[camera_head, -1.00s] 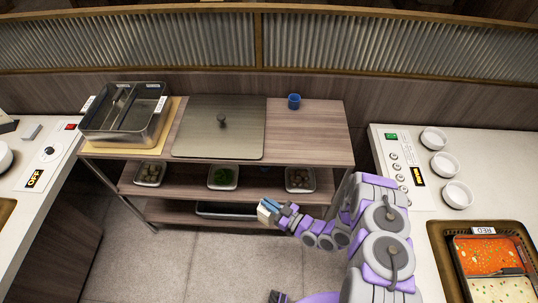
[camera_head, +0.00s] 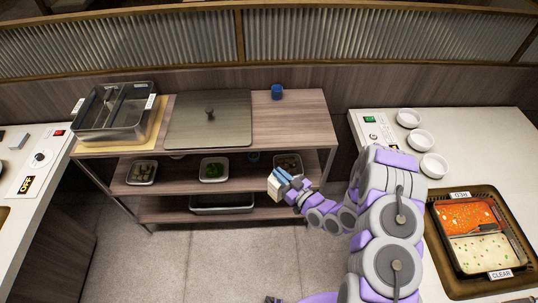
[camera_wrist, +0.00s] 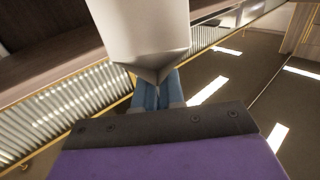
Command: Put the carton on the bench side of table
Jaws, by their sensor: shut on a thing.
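A small whitish carton (camera_head: 275,187) is held in my gripper (camera_head: 284,179), in front of the shelf unit's right part in the head view. In the wrist view the carton (camera_wrist: 150,30) fills the top middle, pale and plain, its lower end between the blue fingertips (camera_wrist: 157,92). My gripper is shut on it and holds it in the air. No table clearly marked as having a bench side can be made out.
A wooden shelf unit (camera_head: 300,125) carries a metal two-well container (camera_head: 115,112), a flat lid (camera_head: 209,125) and a blue cup (camera_head: 277,91). Small trays sit on its shelf. A right counter (camera_head: 460,130) holds white bowls (camera_head: 420,140) and a sauce tray (camera_head: 475,232). The floor in front is open.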

